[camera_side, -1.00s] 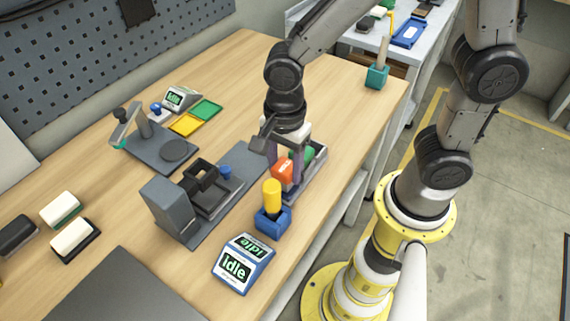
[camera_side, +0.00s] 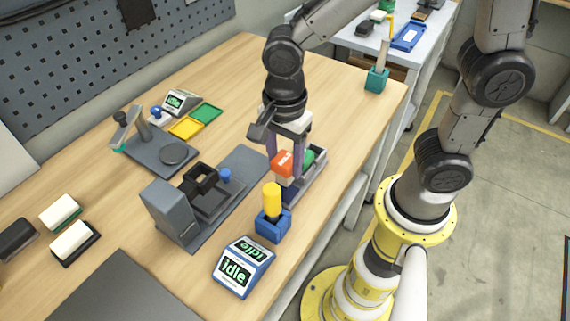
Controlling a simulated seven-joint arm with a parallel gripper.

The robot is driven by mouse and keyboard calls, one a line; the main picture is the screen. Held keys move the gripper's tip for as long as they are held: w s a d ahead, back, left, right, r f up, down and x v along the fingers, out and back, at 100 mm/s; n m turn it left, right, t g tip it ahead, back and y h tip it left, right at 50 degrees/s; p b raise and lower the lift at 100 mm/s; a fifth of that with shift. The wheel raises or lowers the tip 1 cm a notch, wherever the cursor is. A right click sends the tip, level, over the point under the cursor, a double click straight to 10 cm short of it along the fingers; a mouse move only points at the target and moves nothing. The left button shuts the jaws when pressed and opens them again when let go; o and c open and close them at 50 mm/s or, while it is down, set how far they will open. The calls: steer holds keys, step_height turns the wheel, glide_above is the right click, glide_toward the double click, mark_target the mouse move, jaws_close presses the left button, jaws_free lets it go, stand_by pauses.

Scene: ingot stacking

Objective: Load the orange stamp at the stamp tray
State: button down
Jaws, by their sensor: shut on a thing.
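The orange stamp (camera_side: 281,163) is in my gripper (camera_side: 285,154), which is shut on it. The stamp is over the left part of the grey stamp tray (camera_side: 315,173). I cannot tell whether its bottom is clear of the tray. A green stamp (camera_side: 309,156) lies in the tray just right of the fingers, partly hidden by them.
A blue holder (camera_side: 273,226) with a yellow-topped piece (camera_side: 271,200) stands close in front of the gripper. A grey press-like fixture (camera_side: 172,212) is to the left, and a blue-framed display (camera_side: 243,267) is nearer. Bare wood lies behind the gripper.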

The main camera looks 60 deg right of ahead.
mark_target(284, 158)
steer(key=shift+r, duration=1.95)
steer(key=shift+w, duration=0.1)
